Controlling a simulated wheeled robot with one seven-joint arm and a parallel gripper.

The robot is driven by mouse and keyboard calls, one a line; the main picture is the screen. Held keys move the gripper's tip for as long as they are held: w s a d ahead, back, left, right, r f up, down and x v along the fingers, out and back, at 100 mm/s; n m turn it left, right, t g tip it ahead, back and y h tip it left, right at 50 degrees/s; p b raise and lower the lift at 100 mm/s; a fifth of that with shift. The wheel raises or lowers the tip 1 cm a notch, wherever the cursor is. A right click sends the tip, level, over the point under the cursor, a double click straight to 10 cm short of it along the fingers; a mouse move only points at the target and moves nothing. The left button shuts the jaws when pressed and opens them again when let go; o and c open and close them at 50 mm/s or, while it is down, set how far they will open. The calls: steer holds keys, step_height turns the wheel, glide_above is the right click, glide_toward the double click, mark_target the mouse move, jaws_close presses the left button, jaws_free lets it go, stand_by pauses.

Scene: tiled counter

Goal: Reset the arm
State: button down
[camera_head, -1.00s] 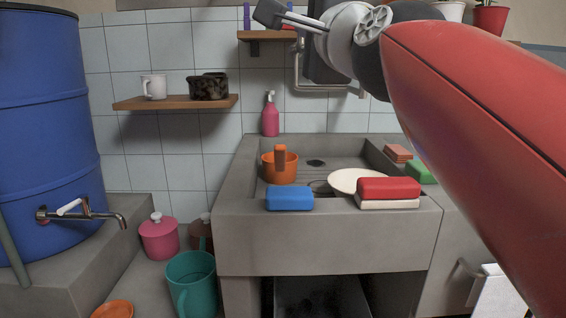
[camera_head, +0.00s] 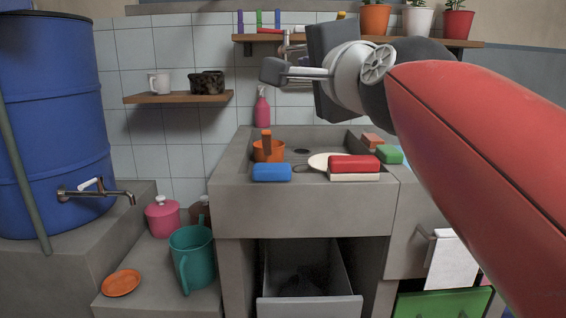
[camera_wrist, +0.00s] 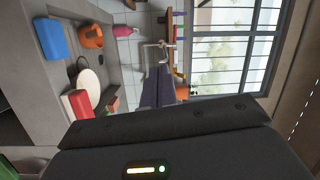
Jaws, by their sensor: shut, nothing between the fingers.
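My gripper (camera_head: 275,71) is at the upper middle of the head view, pointing left. It is shut and empty, held in the air above and in front of the sink. My red arm comes in from the right side and hides part of the counter and wall. In the wrist view the dark gripper fingers (camera_wrist: 158,88) show in the middle, with the sink sideways behind them.
A pink bottle (camera_head: 262,110) stands behind. A drawer (camera_head: 310,309) below is open. A shelf (camera_head: 180,98) hangs left.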

steer(key=s+d+f+n+g+h, duration=0.1)
steer(key=s+d+f+n+g, duration=0.2)
steer(key=f, duration=1)
steer(key=s+d+f+n+g+h, duration=0.2)
steer(key=s+d+f+n+g, duration=0.2)
steer(key=s+f, duration=0.4)
steer(key=s+d+f+n+g+h, duration=0.2)
steer(key=s+d+f+n+g, duration=0.2)
steer(key=f, duration=1.5)
steer(key=shift+s+d+f+n+g, duration=0.2)
steer(key=shift+s+f+n+g, duration=0.2)
steer(key=shift+s+n+g, duration=0.4)
steer(key=shift+s, duration=0.1)
